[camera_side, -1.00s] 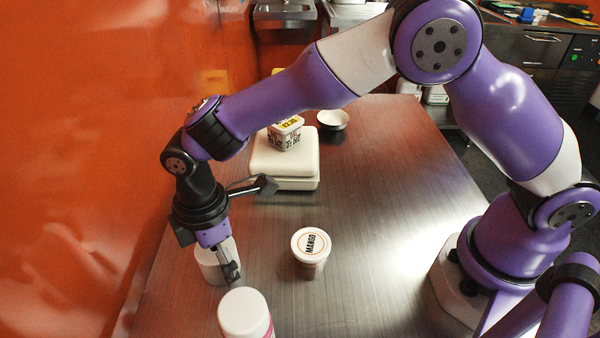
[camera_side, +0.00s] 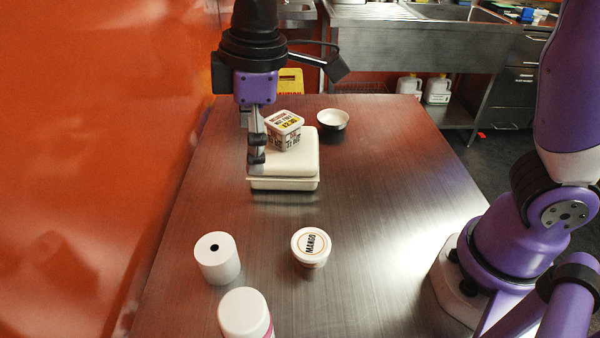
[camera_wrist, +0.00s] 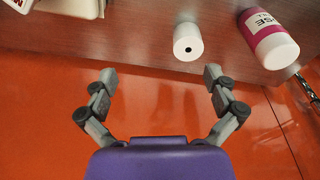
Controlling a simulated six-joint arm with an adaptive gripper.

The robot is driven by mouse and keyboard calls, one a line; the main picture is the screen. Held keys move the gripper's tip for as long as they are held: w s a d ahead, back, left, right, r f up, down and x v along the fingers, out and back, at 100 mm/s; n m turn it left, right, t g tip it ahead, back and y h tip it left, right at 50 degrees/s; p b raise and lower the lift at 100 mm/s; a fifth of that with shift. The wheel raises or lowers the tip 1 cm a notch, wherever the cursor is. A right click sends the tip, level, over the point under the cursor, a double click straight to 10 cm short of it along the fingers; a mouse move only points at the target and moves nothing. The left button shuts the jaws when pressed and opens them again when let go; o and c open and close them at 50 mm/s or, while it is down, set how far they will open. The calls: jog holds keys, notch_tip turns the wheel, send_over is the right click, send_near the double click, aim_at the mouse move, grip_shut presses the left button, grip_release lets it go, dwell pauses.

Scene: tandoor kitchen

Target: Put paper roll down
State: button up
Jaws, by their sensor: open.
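The white paper roll (camera_side: 217,259) stands upright on the metal table (camera_side: 378,222), with its dark core hole facing up. It is in the front left part of the side view, left of the mango tub. My gripper (camera_side: 257,160) is raised well above the table and apart from the roll. In the wrist view, the paper roll (camera_wrist: 187,42) lies beyond the fingertips of my gripper (camera_wrist: 160,76). The fingers are spread wide with nothing between them.
A mango tub (camera_side: 311,247) and a white-capped bottle (camera_side: 245,314) stand near the roll. A white lidded box (camera_side: 300,165) bears a printed tub (camera_side: 285,130) behind; a small bowl (camera_side: 333,120) is beyond. An orange wall (camera_side: 95,150) borders the left.

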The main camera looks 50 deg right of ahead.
jog(key=s+d+m+t, duration=0.2)
jog(key=s+d+m, duration=0.3)
jog(key=d, duration=0.3)
jog(key=s+d+m+t, duration=0.2)
jog(key=s+d+m, duration=0.3)
jog(key=d, duration=0.3)
jog(key=shift+s+f+m+h, duration=0.15)
jog(key=shift+s+m+h, duration=0.25)
jog(key=shift+m, duration=0.3)
